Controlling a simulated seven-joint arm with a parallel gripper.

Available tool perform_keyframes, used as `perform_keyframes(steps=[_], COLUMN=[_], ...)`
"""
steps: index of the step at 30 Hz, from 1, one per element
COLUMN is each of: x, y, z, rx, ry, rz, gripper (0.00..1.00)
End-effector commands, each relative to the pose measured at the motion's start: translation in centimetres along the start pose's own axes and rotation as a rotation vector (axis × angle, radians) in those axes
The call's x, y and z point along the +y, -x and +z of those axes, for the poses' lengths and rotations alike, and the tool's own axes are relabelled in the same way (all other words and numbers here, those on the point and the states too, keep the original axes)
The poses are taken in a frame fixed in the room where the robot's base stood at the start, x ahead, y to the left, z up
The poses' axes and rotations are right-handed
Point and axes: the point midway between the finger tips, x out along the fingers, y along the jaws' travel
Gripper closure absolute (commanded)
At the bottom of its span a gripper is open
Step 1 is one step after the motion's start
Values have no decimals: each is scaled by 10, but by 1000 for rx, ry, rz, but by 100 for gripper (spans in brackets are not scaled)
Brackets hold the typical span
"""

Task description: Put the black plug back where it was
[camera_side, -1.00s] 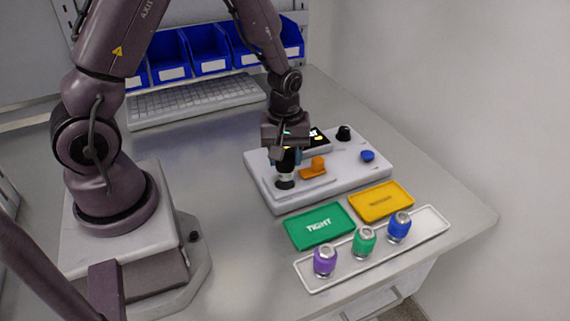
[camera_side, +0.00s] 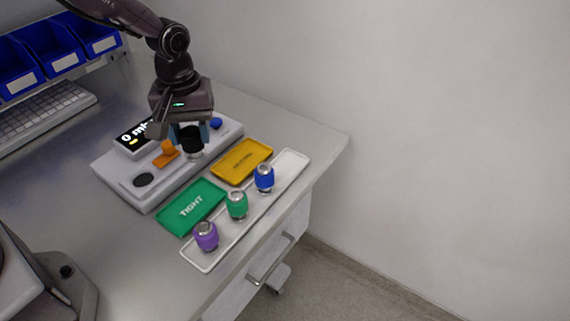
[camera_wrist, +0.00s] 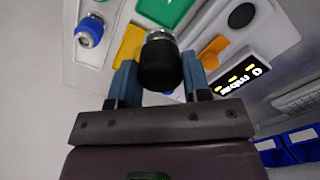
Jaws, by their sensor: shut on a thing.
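My gripper (camera_side: 194,140) is shut on the black plug (camera_side: 192,148), which has a silver metal end pointing down. The black plug (camera_wrist: 160,66) fills the middle of the wrist view between the blue fingers, with its metal end away from the gripper. In the side view it hangs upright over the right part of the light grey device (camera_side: 150,200), near the yellow tray; its exact height is hard to tell. A dark round spot (camera_side: 143,180) lies bare on the device's left end; the wrist view shows it too (camera_wrist: 241,15).
The device carries an orange lever (camera_side: 166,154), a lit display (camera_side: 133,138) and a blue button (camera_side: 216,123). In front lie a green TIGHT tray (camera_side: 180,218), a yellow tray (camera_side: 242,162) and a white tray (camera_side: 212,257) with purple (camera_side: 206,236), green (camera_side: 237,205) and blue (camera_side: 264,178) plugs.

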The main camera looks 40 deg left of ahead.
Motion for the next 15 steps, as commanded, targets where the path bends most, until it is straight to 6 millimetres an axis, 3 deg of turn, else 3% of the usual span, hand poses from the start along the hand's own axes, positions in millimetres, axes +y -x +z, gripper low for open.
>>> perform_keyframes(steps=[1, 4, 10, 15], x=[22, 51, 71, 90], y=[0, 4, 16, 2], z=[6, 13, 7, -6], rx=[2, 6, 10, 4], ry=[-78, -199, -317, -333], rz=[2, 8, 14, 7], gripper=[87, 87, 87, 87])
